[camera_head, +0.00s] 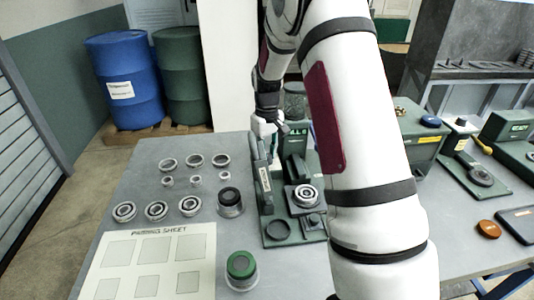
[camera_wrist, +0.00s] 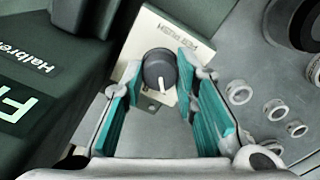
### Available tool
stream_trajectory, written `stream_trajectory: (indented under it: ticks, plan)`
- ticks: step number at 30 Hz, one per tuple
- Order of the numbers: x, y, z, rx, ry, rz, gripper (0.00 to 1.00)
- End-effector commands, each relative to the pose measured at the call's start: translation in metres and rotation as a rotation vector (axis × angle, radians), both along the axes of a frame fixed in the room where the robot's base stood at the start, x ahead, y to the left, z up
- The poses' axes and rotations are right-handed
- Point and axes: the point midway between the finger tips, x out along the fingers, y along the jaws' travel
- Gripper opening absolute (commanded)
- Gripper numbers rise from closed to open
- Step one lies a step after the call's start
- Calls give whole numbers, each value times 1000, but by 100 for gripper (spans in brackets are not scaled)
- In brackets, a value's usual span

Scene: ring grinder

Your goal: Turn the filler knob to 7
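The filler knob (camera_wrist: 158,70) is a round dark grey knob with a white pointer line, on a cream plate (camera_wrist: 190,34) with small print I cannot read surely. In the wrist view its pointer points down, toward my palm. My gripper (camera_wrist: 160,78) is open, with one teal-padded finger on each side of the knob. Gaps show between pads and knob, though I cannot tell how far the fingertips reach down around it. The scale numbers are not legible. In the head view my gripper (camera_head: 267,122) is small, beside the green machine (camera_head: 264,175), and the knob cannot be made out.
A dark green housing (camera_wrist: 45,80) with white lettering fills the wrist view's left. Metal rings (camera_head: 157,209) and a printed sheet (camera_head: 150,262) lie on the grey table (camera_head: 150,150). A green-topped cup (camera_head: 241,268) and black-topped cup (camera_head: 230,200) stand near the machine.

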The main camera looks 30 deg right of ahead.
Motion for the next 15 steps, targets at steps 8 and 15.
stream_trajectory:
  ticks: [8, 15]
  plan:
    - [0, 0, 0, 0, 0, 0, 47]
    - [1, 0, 9, -1, -2, -1, 47]
